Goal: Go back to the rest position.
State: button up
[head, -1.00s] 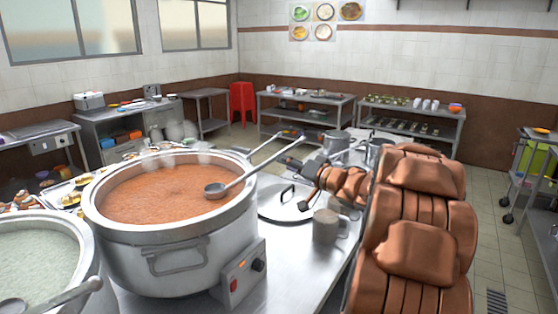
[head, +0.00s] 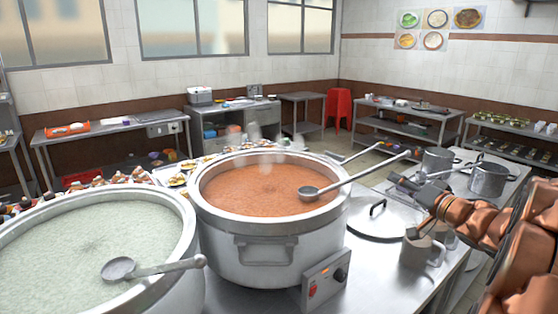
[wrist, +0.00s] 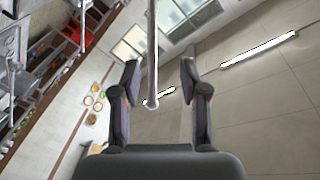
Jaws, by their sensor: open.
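My gripper (head: 393,181) is at the right in the head view, above the counter and to the right of the brown-red congee pot (head: 268,256). Its dark fingers stand apart in the wrist view (wrist: 160,78). A thin metal rod (wrist: 152,45) shows between them there. I cannot tell whether it touches either finger. A ladle (head: 345,186) lies with its bowl over the brown-red congee, its handle rising over the rim toward the right. My copper-coloured arm fills the right edge of the head view.
A pale green congee pot (head: 185,275) with a ladle (head: 140,268) is at left. Near my gripper are a lid (head: 372,222), a grey mug (head: 417,252) and metal pots (head: 488,180). Side tables (head: 405,113) line the walls.

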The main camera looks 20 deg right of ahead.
jog(key=shift+w, duration=0.1)
jog(key=s+a+f+n+g+h, duration=0.1)
jog(key=s+a+f+g+h, duration=0.2)
jog(key=s+a+f+g, duration=0.4)
jog(key=s+a+f+g+h, duration=0.3)
jog(key=s+a+f+g, duration=0.15)
jog(key=a, duration=0.45)
jog(key=s+a+f+n+g+y, duration=0.2)
jog(key=s+a+n+g, duration=0.1)
jog(key=s+a, duration=0.6)
jog(key=s+a+f+n+g+y, duration=0.2)
jog(key=s+a+g, duration=0.3)
jog(key=s+a, duration=0.4)
jog(key=s+f+n, duration=0.1)
jog(key=s, duration=0.3)
jog(key=shift+s+f, duration=0.2)
jog(key=shift+f, duration=0.1)
